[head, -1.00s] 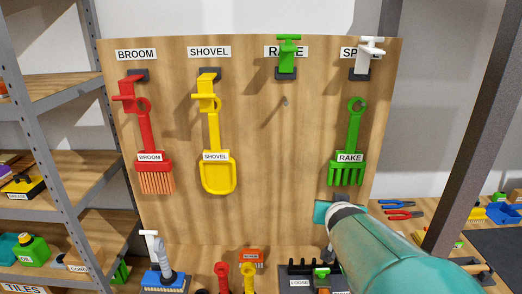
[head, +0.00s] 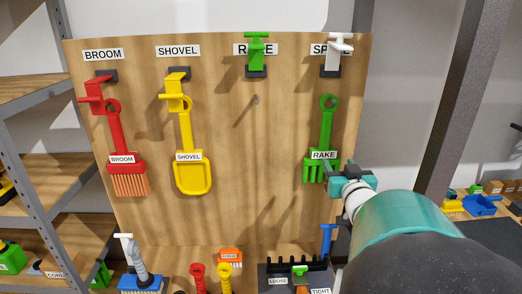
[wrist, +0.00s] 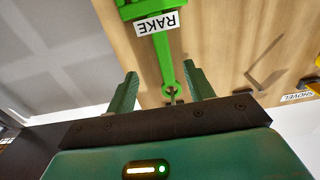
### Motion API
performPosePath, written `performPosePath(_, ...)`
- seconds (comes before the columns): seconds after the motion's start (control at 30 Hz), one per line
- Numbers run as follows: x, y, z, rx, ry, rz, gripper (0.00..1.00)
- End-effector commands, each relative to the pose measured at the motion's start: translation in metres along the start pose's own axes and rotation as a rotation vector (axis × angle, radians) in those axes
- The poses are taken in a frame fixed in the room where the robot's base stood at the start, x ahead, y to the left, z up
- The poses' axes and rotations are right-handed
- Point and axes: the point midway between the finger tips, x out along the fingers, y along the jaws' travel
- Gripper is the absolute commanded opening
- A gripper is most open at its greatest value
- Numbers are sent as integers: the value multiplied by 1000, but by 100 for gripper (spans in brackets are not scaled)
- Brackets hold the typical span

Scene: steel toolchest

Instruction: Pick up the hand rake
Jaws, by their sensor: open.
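The green hand rake (head: 326,130) hangs on the right side of the wooden board, below the white hook. Its ring is at the top, and its RAKE-labelled head with tines is at the bottom. My gripper (head: 336,168) is in front of the rake's lower right and partly covers its head. In the wrist view the picture is turned over: my open gripper (wrist: 163,84) has one finger on each side of the rake's handle end (wrist: 163,60), with gaps on both sides. The ring shows low between the fingers. I see no contact.
The wooden board (head: 250,200) also holds a red broom (head: 116,140) and a yellow shovel (head: 187,135). The green hook (head: 256,55) under the RAKE sign is empty. A bench with brushes and a dark rack (head: 272,272) lies below. A steel post (head: 468,110) stands right.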

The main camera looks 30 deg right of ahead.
Motion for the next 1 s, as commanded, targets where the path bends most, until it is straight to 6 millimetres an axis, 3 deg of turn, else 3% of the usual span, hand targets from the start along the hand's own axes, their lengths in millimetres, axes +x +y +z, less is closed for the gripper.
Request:
performPosePath(0.33, 62, -1, 1, 2, -2, 2, 53)
performPosePath(0.63, 89, -2, 0, 2, -2, 2, 53)
performPosePath(0.83, 120, -3, 0, 3, -2, 0, 53)
performPosePath(1.0, 130, -3, 0, 2, -1, 0, 53)
